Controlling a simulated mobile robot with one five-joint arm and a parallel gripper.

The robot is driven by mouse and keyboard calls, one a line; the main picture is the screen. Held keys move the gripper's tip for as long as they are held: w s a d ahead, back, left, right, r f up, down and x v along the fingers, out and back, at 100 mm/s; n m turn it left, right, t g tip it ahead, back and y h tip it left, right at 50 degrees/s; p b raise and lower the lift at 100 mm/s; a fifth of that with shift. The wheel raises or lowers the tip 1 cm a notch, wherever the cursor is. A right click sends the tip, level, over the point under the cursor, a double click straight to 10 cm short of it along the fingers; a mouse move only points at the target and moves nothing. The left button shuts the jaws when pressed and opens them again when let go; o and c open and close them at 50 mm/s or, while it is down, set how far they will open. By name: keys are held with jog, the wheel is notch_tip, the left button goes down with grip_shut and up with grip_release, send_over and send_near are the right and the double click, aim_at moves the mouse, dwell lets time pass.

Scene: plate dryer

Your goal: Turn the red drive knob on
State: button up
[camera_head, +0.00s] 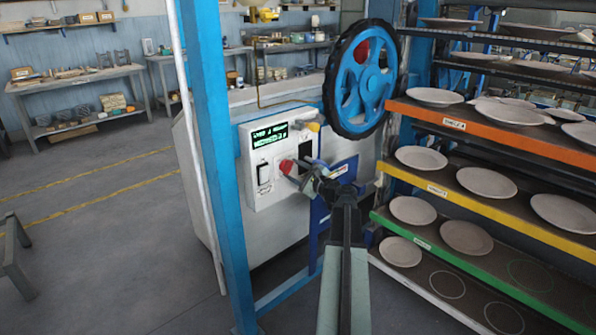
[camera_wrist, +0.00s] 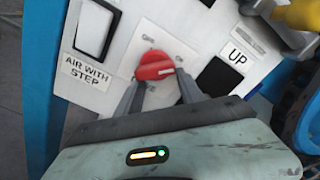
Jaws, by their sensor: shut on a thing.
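The red drive knob (camera_head: 287,167) is on the white control panel (camera_head: 262,183), below a dark display with green text. In the wrist view the red knob (camera_wrist: 154,66) sits on a pale plate with small markings that are too blurred to read surely. My gripper (camera_head: 296,174) reaches the panel from the right. In the wrist view my gripper (camera_wrist: 157,80) has its two fingers at the knob's lower left and right sides, shut on it. The fingertips are partly hidden behind the knob's edge.
A dark square (camera_wrist: 217,77) under an "UP" label is right. A blue handwheel (camera_head: 362,80) stands above right. Shelves of plates (camera_head: 423,159) are right; a blue post (camera_head: 213,150) is left.

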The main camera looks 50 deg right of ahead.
jog(key=o, duration=1.5)
jog(key=shift+w+a+r+y, duration=0.3)
jog(key=shift+a, duration=0.2)
jog(key=s, duration=0.8)
jog(key=shift+s+d+f, duration=0.15)
jog(key=shift+d, duration=0.1)
jog(key=shift+s, duration=0.1)
